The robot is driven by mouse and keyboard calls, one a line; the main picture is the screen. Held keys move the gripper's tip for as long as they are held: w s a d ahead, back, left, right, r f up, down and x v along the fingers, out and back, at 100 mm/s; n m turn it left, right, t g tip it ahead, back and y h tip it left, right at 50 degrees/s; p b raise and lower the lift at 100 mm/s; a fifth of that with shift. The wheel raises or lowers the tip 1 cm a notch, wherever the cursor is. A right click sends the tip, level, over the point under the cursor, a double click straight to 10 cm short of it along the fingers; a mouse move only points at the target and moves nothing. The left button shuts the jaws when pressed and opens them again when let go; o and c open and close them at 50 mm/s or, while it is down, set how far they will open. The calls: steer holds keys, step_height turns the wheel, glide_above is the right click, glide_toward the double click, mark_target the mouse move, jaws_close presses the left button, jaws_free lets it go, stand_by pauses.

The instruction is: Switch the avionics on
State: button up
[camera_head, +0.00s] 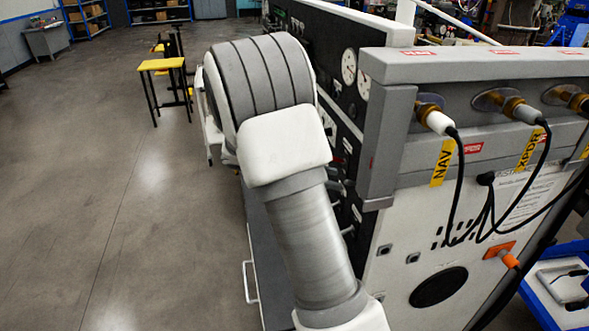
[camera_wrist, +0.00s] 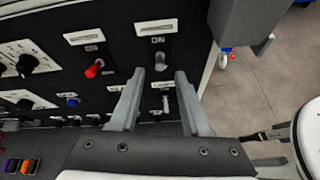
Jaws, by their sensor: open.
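In the wrist view, a black control panel (camera_wrist: 125,60) fills the left and middle. A silver toggle switch (camera_wrist: 160,60) stands under a white label whose small print I cannot read, with "ON" beside it. A second, smaller toggle (camera_wrist: 165,100) with a label sits nearer, seen between my fingers. I cannot tell which switch is the avionics one. My gripper (camera_wrist: 154,77) is open, its two grey fingers pointing at the panel on either side of the smaller toggle, just short of the silver one. Nothing is between the fingers. In the head view my arm hides the gripper and these switches.
A red-capped switch (camera_wrist: 94,69), a blue button (camera_wrist: 73,101) and black knobs (camera_wrist: 27,65) lie left of my fingers. A grey stand part (camera_wrist: 238,30) juts out at right.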

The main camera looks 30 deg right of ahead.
steer(key=b+v, duration=0.1)
steer(key=v, duration=1)
steer(key=shift+a, duration=0.35)
steer(key=shift+r, duration=0.1)
steer(key=s+a+m+t+y+b, duration=0.1)
steer(key=s+a+m+t+y, duration=0.3)
steer(key=s, duration=0.7)
steer(key=s+a+m+t+y+b, duration=0.1)
steer(key=s+a+m+t+y, duration=0.3)
steer(key=s+a+m+y, duration=0.4)
steer(key=s+m, duration=0.1)
steer(key=s, duration=0.2)
steer(key=shift+s+r, duration=0.3)
steer(key=shift+s, duration=0.05)
